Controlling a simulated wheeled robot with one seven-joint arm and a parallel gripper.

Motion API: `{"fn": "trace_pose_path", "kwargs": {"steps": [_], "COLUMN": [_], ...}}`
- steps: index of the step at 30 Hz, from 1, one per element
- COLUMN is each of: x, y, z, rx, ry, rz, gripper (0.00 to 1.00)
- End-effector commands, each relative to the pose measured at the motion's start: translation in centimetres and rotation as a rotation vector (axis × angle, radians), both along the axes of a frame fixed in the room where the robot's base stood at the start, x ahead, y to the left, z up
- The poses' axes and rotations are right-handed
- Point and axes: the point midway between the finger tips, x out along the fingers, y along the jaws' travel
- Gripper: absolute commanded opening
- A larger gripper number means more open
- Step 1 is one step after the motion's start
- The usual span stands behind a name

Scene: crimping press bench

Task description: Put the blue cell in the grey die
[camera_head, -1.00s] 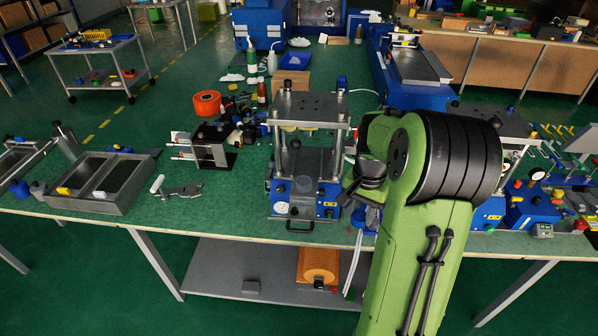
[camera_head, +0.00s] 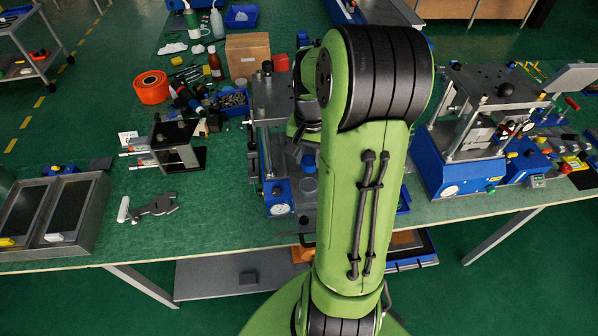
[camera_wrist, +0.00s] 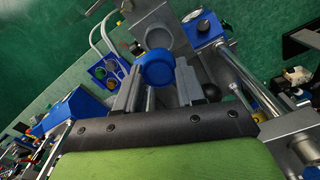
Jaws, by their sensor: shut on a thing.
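The blue cell (camera_wrist: 156,68) is a round blue piece between the two grey fingers of my gripper (camera_wrist: 153,88) in the wrist view. My gripper is shut on it. A grey plate with a round form, seemingly the grey die (camera_wrist: 157,38), lies just beyond the cell in the wrist view and is partly covered by it. I cannot tell the gap between them. In the head view my arm hides my gripper and much of the blue-based press (camera_head: 277,195) it reaches into.
Press posts (camera_wrist: 240,75) stand close on the right of my gripper in the wrist view. A second press (camera_head: 455,165) stands to the right. A grey tray (camera_head: 98,205), a pliers-like tool (camera_head: 155,206) and a small dark stand (camera_head: 176,148) are to the left. An orange spool (camera_head: 151,87) lies behind.

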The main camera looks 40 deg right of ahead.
Motion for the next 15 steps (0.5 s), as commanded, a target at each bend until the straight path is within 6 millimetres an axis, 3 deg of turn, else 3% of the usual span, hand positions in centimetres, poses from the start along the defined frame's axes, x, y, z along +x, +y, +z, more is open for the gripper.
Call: {"fn": "trace_pose_path", "kwargs": {"steps": [1, 9, 15], "x": [-0.1, 0.0, 0.0], "y": [0.1, 0.1, 0.0], "z": [-1.6, -6.5, -7.6], "rx": [0.005, 0.004, -0.001], "ry": [0.005, 0.004, -0.001], "rz": [0.000, 0.001, 0.000], "gripper": [0.06, 0.06, 0.06]}}
